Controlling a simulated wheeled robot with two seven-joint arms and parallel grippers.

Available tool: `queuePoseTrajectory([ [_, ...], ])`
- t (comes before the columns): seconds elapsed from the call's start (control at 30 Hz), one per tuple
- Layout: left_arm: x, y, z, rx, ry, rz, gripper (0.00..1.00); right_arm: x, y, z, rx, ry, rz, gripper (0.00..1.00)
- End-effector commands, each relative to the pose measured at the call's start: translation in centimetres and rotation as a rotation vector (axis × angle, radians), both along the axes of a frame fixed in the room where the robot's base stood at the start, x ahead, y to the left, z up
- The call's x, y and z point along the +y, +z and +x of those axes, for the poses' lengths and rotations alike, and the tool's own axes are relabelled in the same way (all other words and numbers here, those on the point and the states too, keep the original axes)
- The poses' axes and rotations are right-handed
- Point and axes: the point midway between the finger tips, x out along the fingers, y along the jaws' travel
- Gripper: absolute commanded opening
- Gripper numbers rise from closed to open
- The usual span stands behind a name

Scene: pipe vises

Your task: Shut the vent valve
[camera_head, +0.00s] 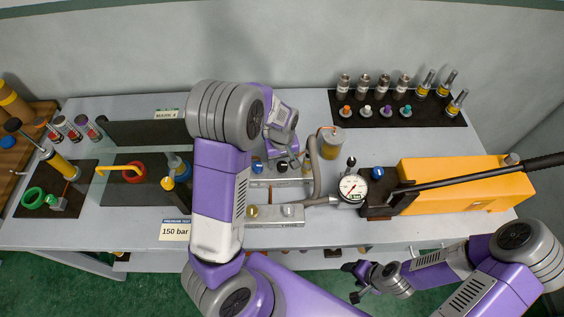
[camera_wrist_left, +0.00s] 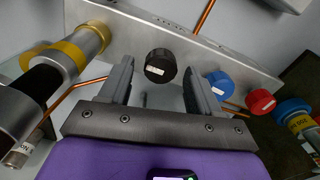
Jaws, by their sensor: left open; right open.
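In the left wrist view, a black round knob (camera_wrist_left: 160,66) with a small white label stands out from a grey metal manifold block (camera_wrist_left: 130,32). A blue knob (camera_wrist_left: 221,84) and a red knob (camera_wrist_left: 261,101) sit to its right. I cannot read their labels, so I cannot tell which is the vent valve. My left gripper (camera_wrist_left: 158,84) is open, its fingers on either side of the black knob; contact is unclear. In the head view my left arm hides part of the block. My right gripper (camera_head: 352,282) is open and empty, low in front of the table.
A pressure gauge (camera_head: 353,188) and an orange hand pump (camera_head: 450,184) with a long black handle stand right of the block. A black mat (camera_head: 400,118) with fittings lies at the back right. A "150 bar" sign (camera_head: 175,230) is at the front edge.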

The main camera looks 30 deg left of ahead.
Motion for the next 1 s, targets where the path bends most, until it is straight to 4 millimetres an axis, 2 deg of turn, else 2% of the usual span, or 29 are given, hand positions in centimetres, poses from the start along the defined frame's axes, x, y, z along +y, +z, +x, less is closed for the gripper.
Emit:
queuePoseTrajectory([
  [0.3,0.01,-0.40,-0.02,0.000,0.001,0.000,0.63,0.00,-0.04,0.00,0.000,0.000,0.000,0.63],
  [0.37,0.01,-0.40,-0.02,0.000,0.001,0.000,0.55,0.00,-0.04,0.00,0.000,0.000,0.000,0.63],
  [0.6,0.02,-0.38,-0.02,0.000,0.001,0.000,0.18,0.00,-0.04,0.00,0.000,0.000,0.000,0.63],
  [0.7,0.02,-0.38,-0.02,0.000,0.001,0.000,0.07,0.00,-0.04,0.00,0.000,0.000,0.000,0.63],
  [1.0,0.04,-0.39,-0.02,0.001,-0.044,-0.001,0.07,0.00,-0.09,0.00,0.000,0.000,0.000,0.63],
])
